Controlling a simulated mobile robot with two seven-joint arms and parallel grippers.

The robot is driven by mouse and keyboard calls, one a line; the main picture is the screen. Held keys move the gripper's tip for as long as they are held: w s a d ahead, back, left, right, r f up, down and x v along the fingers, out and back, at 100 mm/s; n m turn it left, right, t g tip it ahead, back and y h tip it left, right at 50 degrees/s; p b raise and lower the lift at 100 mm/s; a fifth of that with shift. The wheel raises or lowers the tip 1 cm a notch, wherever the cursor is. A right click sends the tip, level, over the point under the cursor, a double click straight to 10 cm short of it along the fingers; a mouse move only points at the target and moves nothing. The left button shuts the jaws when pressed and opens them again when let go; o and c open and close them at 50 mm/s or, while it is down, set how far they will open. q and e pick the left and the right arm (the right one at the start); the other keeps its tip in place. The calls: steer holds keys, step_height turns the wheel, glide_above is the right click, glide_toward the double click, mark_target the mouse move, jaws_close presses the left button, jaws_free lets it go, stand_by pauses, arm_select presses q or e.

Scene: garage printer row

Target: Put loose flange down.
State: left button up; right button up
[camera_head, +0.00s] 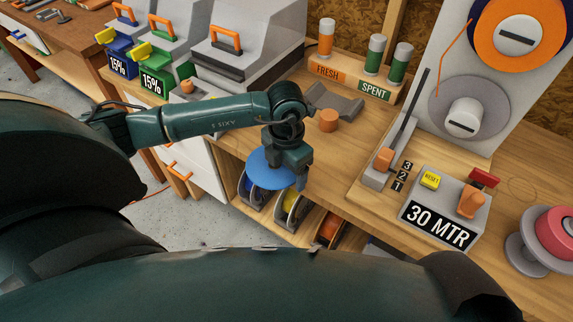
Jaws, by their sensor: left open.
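A round, flat blue disc (262,172), which looks like the loose flange, shows at the front edge of the wooden bench. My left gripper (300,182) is open and points down, overlapping the disc's right side in the camera_head view. The gripper hides part of the disc. I cannot tell whether the fingers touch it or whether the disc rests on the bench edge. My right gripper is not in view.
An orange cylindrical knob (328,120) stands on the bench behind the gripper. A "30 MTR" box (447,213) and a lever unit (385,165) are to the right, with a pink spool (558,232) beyond. Spools (292,208) sit in the shelf below. Bare bench (335,172) lies right of the gripper.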

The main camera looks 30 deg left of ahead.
arm_select(q)
steer(key=shift+c, duration=0.5)
steer(key=c, duration=0.9)
steer(key=shift+w+a+b, duration=0.35)
steer(key=shift+w+a, duration=0.35)
steer(key=shift+a, duration=0.25)
steer(key=shift+w+a+b, duration=0.35)
steer(key=shift+w+a, duration=0.3)
steer(key=shift+a, duration=0.35)
steer(key=shift+w+a+b, duration=0.35)
steer(key=shift+w+a, duration=0.35)
steer(key=shift+a, duration=0.25)
steer(key=shift+c, duration=0.3)
steer(key=o, duration=1.1)
steer(key=shift+c, duration=0.2)
steer(key=shift+r, duration=0.1)
step_height(320, 180, up, 13)
steer(key=b, duration=0.1)
steer(key=shift+d, duration=0.1)
